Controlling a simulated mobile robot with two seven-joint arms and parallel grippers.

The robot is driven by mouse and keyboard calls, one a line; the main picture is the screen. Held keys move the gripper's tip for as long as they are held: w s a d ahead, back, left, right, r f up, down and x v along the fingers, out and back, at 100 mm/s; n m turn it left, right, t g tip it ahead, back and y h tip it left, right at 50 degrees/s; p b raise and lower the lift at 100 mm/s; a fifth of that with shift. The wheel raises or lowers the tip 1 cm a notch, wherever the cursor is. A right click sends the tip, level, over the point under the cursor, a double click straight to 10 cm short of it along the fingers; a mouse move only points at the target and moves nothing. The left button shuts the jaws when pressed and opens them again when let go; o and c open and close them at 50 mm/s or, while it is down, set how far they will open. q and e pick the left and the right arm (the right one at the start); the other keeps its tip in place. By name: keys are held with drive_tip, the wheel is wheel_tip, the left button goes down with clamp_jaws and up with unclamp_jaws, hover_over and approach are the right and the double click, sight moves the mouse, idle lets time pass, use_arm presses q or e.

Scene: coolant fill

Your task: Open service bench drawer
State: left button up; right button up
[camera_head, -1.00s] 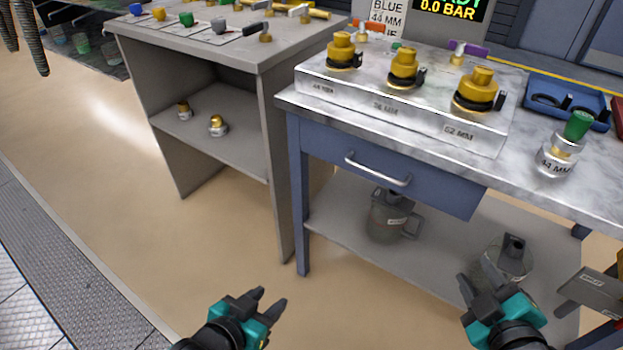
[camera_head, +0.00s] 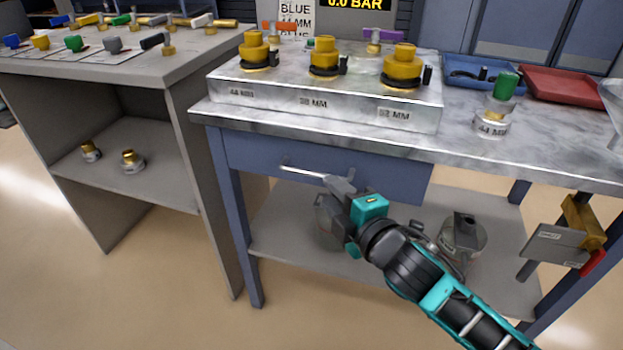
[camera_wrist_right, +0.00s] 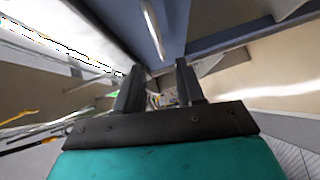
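The service bench drawer (camera_head: 395,178) is a blue front under the marble-look top, and it looks closed. Its silver bar handle (camera_head: 300,171) shows at the left, with its right end hidden behind my right gripper (camera_head: 338,182). In the right wrist view the handle (camera_wrist_right: 152,30) runs away just past the fingertips, roughly in line with the gap between them. My right gripper (camera_wrist_right: 160,68) has its two fingers apart with nothing held. I cannot tell whether the bar lies between the fingers. My left gripper is out of view.
The bench top (camera_head: 460,150) carries a block of yellow-capped fittings (camera_head: 325,105), a green-topped fitting (camera_head: 497,105), a blue tray (camera_head: 480,80) and a red tray (camera_head: 565,85). A lower shelf (camera_head: 290,235) holds grey cans. A grey table (camera_head: 130,70) stands at the left.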

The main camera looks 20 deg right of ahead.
sight(312, 176)
drive_tip(key=b+x, duration=0.1)
drive_tip(key=x, duration=0.6)
drive_tip(key=shift+w+a+b, duration=0.1)
drive_tip(key=shift+w+b, duration=0.2)
drive_tip(key=shift+w, duration=0.1)
drive_tip(key=shift+c, duration=0.3)
clamp_jaws()
